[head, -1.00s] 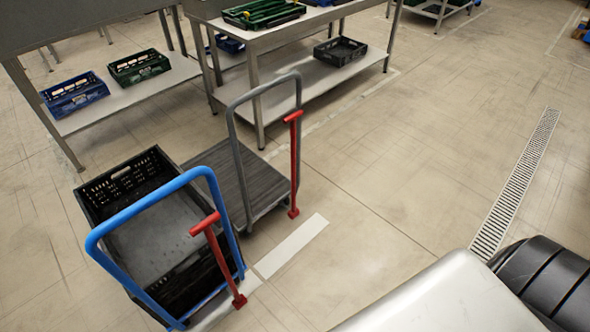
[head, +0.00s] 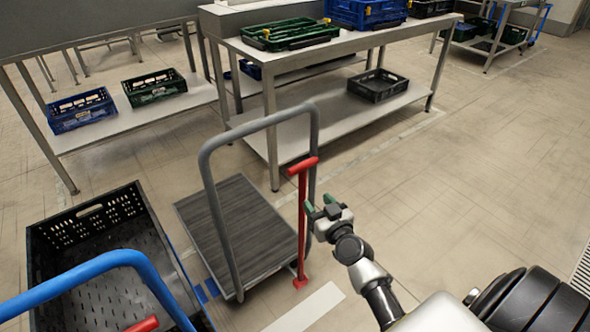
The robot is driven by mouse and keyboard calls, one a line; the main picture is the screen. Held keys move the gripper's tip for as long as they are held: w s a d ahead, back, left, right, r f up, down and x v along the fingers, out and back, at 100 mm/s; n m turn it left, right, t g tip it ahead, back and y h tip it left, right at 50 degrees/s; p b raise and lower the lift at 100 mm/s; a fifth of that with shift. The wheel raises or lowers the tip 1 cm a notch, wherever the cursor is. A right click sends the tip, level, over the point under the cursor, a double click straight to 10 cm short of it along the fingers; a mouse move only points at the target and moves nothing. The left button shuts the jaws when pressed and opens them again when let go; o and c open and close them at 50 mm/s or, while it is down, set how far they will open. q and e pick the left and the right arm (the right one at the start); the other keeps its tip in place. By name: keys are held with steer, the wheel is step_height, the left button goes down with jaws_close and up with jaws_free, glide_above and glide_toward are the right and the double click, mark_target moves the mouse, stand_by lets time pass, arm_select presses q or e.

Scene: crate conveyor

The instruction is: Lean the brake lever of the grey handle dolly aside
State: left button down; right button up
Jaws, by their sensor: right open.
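The grey handle dolly (head: 235,222) stands on the floor in the middle of the head view, its ribbed deck empty. Its grey hoop handle (head: 208,178) rises at the near side. The red brake lever (head: 302,225) stands nearly upright at the right of the handle, with a short red crossbar on top and its foot near the floor. My right gripper (head: 318,208) is open, its green-tipped fingers close to the right of the lever's upper shaft. Whether they touch it I cannot tell. My left gripper is not in view.
A blue handle dolly (head: 93,277) with a black crate (head: 160,228) stands at the lower left. A steel table (head: 300,40) with crates stands behind the grey dolly. The floor (head: 450,190) to the right is clear.

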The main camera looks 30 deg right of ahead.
mark_target(304, 181)
steer(key=w, duration=0.3)
steer(key=w+r, duration=0.1)
steer(key=w, duration=0.2)
steer(key=w+d, duration=0.1)
steer(key=w, duration=0.2)
steer(key=shift+w+r+b, duration=0.3)
steer(key=shift+b, duration=0.05)
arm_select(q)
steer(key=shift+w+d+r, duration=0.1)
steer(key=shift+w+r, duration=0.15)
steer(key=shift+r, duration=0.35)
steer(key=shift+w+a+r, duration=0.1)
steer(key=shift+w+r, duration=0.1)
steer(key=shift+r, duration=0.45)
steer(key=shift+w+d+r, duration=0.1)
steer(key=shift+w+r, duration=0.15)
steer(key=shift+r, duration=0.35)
arm_select(e)
steer(key=shift+w+d, duration=0.15)
steer(key=shift+w, duration=0.5)
steer(key=shift+c, duration=0.5)
jaws_close()
